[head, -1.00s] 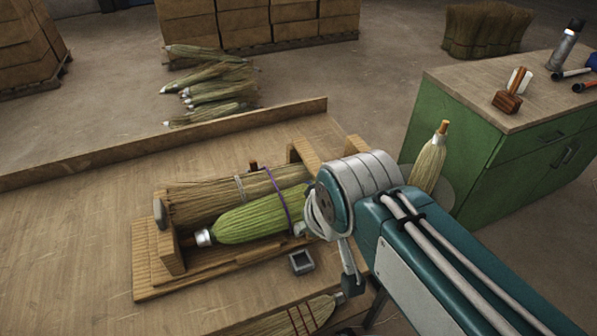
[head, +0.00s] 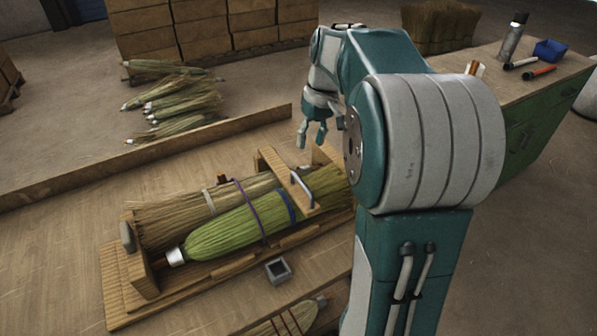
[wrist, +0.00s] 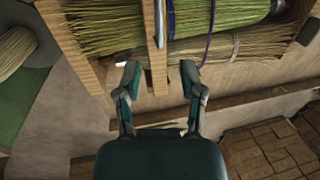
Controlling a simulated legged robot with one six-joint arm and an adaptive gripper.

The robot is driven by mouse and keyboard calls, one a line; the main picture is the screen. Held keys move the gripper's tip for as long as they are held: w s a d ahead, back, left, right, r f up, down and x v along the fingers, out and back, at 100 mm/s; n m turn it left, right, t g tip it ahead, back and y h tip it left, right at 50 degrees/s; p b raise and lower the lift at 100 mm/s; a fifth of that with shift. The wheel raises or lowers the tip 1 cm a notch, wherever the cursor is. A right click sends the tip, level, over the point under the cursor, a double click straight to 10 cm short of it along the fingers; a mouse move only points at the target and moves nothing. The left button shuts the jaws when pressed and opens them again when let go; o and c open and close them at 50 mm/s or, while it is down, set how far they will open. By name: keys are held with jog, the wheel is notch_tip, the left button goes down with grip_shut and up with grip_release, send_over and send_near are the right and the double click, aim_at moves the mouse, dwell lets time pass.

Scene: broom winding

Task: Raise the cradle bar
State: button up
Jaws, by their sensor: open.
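The wooden cradle bar (head: 279,178) lies across the brooms at the right part of the wooden cradle (head: 118,285). It carries a curved metal handle (head: 302,190). Under it lie a green broom (head: 222,234) and a tan broom bundle (head: 165,222). My gripper (head: 311,143) is open and empty, fingers pointing down, above and beyond the bar's far end. In the wrist view the fingertips (wrist: 160,76) stand apart, on either side of the line of the bar (wrist: 152,50). I cannot tell whether they touch anything.
A purple band (head: 247,207) circles the brooms. A small grey square holder (head: 278,270) is at the cradle's front. A low wooden ledge (head: 150,155) runs behind. Broom bundles (head: 175,100) lie on the floor. A green cabinet (head: 530,125) stands right.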

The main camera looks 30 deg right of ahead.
aim_at(302, 181)
jog(key=f, duration=0.3)
jog(key=a+f, duration=0.1)
jog(key=f, duration=0.3)
jog(key=a+f, duration=0.1)
jog(key=f, duration=0.2)
jog(key=shift+f, duration=0.4)
jog(key=shift+d, duration=0.1)
grip_shut()
